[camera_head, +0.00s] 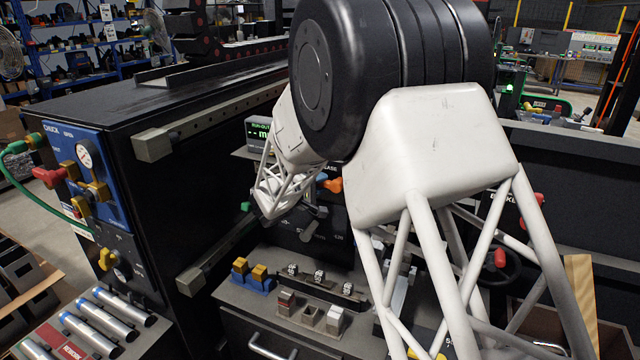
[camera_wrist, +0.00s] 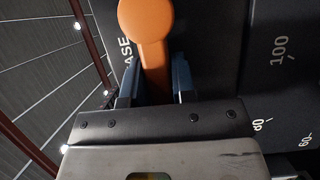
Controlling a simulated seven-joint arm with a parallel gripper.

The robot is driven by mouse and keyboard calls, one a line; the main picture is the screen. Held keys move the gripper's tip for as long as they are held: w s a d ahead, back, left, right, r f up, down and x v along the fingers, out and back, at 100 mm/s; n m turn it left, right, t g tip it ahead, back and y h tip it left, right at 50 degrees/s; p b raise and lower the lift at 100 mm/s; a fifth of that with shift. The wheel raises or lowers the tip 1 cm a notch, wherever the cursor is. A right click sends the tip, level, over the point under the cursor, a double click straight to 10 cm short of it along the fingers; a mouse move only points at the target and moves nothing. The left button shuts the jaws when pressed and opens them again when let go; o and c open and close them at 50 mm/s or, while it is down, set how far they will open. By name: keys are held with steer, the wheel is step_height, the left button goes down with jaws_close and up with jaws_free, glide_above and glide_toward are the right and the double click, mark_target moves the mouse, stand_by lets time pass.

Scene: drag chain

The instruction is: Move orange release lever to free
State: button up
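The orange release lever (camera_wrist: 146,24) shows at the top of the wrist view, with its round knob beyond my fingertips and its stem running down between them. My gripper (camera_wrist: 156,72) has one dark finger on each side of the stem, close against it with no clear gap. The lower end of the stem is hidden by the gripper body. In the head view the orange lever (camera_head: 333,185) shows as a small patch on the dark panel front, beside a label partly read as "ASE". My arm covers much of that panel and the gripper there.
A small display with green text (camera_head: 260,131) stands left of the lever. Below is a console shelf with yellow-topped blue blocks (camera_head: 252,277) and several small switches. A blue valve panel (camera_head: 88,172) is at left. Dial markings reading "100" (camera_wrist: 281,47) are right of the gripper.

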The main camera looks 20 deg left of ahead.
jaws_close()
steer(key=shift+r, duration=0.1)
steer(key=shift+d+r+m+g+y, duration=0.1)
steer(key=shift+r+m+g+y, duration=0.15)
steer(key=shift+m, duration=0.45)
steer(key=shift+r+m+g+y, duration=0.15)
steer(key=shift+r+m+g, duration=0.15)
steer(key=shift+m, duration=0.4)
steer(key=o, duration=0.5)
jaws_free()
steer(key=shift+s, duration=0.1)
steer(key=shift+v, duration=3.8)
